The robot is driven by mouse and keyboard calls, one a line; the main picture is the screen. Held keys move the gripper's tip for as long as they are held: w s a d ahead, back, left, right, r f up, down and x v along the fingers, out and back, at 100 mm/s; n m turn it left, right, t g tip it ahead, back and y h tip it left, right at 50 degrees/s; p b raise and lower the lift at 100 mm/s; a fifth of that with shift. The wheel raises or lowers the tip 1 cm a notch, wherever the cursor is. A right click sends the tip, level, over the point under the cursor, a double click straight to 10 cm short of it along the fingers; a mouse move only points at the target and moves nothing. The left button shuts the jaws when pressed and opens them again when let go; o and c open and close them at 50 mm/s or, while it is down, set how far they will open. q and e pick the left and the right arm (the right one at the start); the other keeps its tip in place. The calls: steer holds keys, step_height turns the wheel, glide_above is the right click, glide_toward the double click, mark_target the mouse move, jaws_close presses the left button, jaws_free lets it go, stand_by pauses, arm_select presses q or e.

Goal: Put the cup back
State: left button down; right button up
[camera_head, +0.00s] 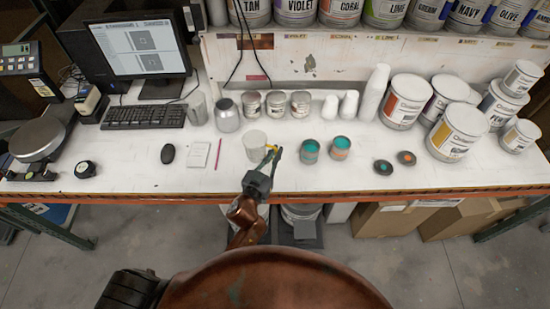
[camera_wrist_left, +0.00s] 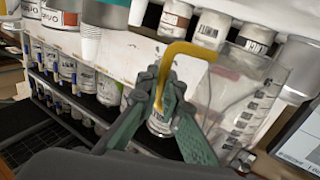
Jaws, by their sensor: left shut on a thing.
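The cup is a translucent measuring cup (camera_head: 256,146) with dark graduation marks and a yellow handle. It is at the front middle of the white workbench in the head view. In the left wrist view the cup (camera_wrist_left: 250,92) fills the right side, and its yellow handle (camera_wrist_left: 190,50) curves in between my fingers. My left gripper (camera_head: 271,162) is at the right side of the cup, shut on the handle; its green fingers also show in the left wrist view (camera_wrist_left: 163,88). I cannot tell whether the cup's base touches the bench. My right gripper is not in view.
A pink pencil (camera_head: 218,154), notepad (camera_head: 198,154) and mouse (camera_head: 168,154) lie left. Small cans (camera_head: 276,104) and white cup stacks (camera_head: 375,91) stand behind. Paint buckets (camera_head: 457,133) crowd the right.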

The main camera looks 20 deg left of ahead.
arm_select(q)
steer(key=shift+w+a+f, duration=0.25)
steer(key=shift+w+f, duration=0.15)
steer(key=shift+f, duration=0.15)
steer(key=shift+w+f+b, duration=0.15)
steer(key=shift+f+b, duration=0.35)
steer(key=shift+f, duration=1.15)
steer(key=shift+f, duration=0.2)
steer(key=c, duration=2.1)
jaws_free()
steer(key=shift+r, duration=0.15)
steer(key=shift+s+a, duration=0.1)
steer(key=shift+s, duration=0.15)
steer(key=s, duration=0.3)
steer(key=s+a, duration=0.1)
steer(key=s, duration=0.3)
steer(key=s+a, duration=0.1)
steer(key=s, duration=0.3)
steer(key=shift+s, duration=0.2)
